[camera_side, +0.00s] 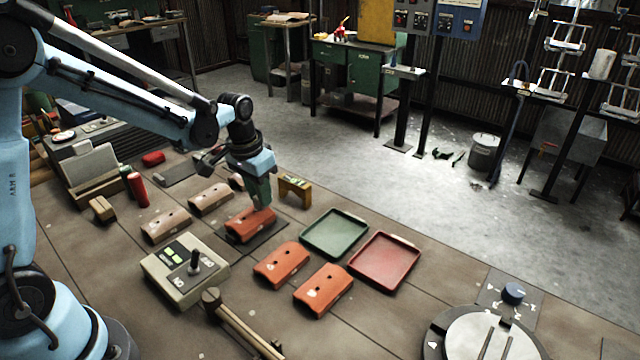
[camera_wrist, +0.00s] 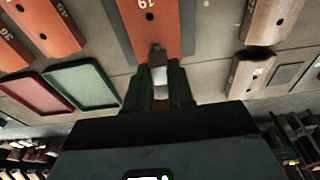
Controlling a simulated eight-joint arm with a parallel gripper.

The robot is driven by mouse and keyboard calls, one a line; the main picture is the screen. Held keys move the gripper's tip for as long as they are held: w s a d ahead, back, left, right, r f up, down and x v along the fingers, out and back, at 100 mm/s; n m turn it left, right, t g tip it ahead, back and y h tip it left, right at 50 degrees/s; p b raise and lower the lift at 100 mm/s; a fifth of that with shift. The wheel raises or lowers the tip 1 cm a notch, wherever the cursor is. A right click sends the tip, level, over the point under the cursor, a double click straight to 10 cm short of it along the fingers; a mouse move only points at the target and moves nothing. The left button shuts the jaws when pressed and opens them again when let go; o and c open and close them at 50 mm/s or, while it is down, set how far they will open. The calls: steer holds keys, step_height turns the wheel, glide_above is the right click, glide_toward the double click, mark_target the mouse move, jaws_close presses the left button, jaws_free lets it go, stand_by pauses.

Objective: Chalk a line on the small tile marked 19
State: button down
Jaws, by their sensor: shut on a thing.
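The small tile marked 19 (camera_wrist: 150,30) is an orange-red curved tile with a dark hole near its number. In the side view the same tile (camera_side: 246,228) lies on a dark mat (camera_side: 268,238). My gripper (camera_side: 260,203) points down over its far end. In the wrist view my gripper (camera_wrist: 160,85) is shut on a short pale piece, seemingly the chalk (camera_wrist: 159,76), whose darker tip overlaps the tile's near end. I cannot tell whether the tip touches the tile. No chalk line is visible on the part of the tile I see.
Two orange tiles (camera_side: 281,264) (camera_side: 323,290) lie in front. A green tray (camera_side: 334,233) and a red tray (camera_side: 384,261) stand to the right. Paler tiles (camera_side: 167,225) (camera_side: 211,198) lie left. A control box (camera_side: 160,268) and a small yellow stand (camera_side: 295,188) are nearby.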

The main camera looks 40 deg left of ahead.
steer(key=shift+r, duration=3.55)
